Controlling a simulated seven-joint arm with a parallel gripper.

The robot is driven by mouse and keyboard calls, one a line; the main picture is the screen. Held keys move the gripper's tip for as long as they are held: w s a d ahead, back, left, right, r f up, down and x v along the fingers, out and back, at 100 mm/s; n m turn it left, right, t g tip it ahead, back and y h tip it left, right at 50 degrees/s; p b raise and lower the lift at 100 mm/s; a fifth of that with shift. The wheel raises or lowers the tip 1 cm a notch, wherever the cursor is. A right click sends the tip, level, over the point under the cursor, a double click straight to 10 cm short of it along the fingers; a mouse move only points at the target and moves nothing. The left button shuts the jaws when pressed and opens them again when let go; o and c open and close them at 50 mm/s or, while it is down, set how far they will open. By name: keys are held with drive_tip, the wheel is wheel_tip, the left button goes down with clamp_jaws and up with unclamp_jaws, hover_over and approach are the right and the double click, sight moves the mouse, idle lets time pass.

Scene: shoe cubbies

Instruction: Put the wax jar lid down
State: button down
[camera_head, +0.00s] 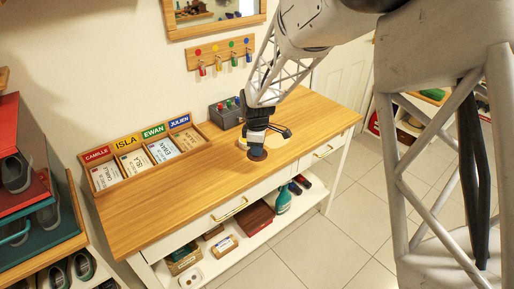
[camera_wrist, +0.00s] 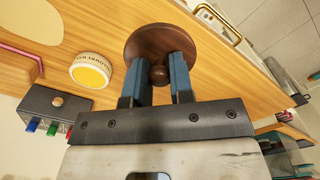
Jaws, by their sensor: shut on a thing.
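The wax jar lid (camera_wrist: 147,45) is a dark brown round disc with a small knob. My gripper (camera_wrist: 160,75) is shut on the knob, one blue finger on each side. In the head view, my gripper (camera_head: 257,147) points down over the wooden tabletop, with the lid (camera_head: 257,155) under it. I cannot tell whether the lid touches the wood or hangs just above it. A round white jar with a yellow top (camera_wrist: 91,71), probably the wax jar, stands on the tabletop beside the lid in the wrist view. In the head view my gripper and arm mostly hide that area.
A grey box with coloured knobs (camera_head: 226,113) stands at the tabletop's back edge. A wooden tray with name cards (camera_head: 136,160) lies along the wall. The tabletop (camera_head: 185,215) is bare at front left. Drawers with brass handles (camera_head: 230,209) and a loaded lower shelf are below.

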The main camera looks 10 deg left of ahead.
drive_tip(key=shift+s+d, duration=0.1)
drive_tip(key=s+d+f, duration=0.3)
drive_tip(key=s+d, duration=0.2)
drive_tip(key=s, duration=0.4)
drive_tip(key=shift+s+d+f, duration=0.15)
drive_tip(key=shift+s+d, duration=0.15)
drive_tip(key=shift+d, duration=0.1)
drive_tip(key=shift+w, duration=0.15)
drive_tip(key=w+a, duration=0.1)
drive_tip(key=w, duration=0.4)
drive_tip(key=w+a+f, duration=0.1)
drive_tip(key=w+a, duration=0.1)
drive_tip(key=w, duration=0.3)
drive_tip(key=w+a, duration=0.2)
drive_tip(key=w, duration=0.3)
drive_tip(key=shift+a+f, duration=0.2)
drive_tip(key=shift+f, duration=0.05)
drive_tip(key=shift+f, duration=0.1)
drive_tip(key=shift+s+f, duration=0.1)
drive_tip(key=shift+f, duration=1.55)
drive_tip(key=shift+f, duration=0.15)
drive_tip(key=c, duration=1)
unclamp_jaws()
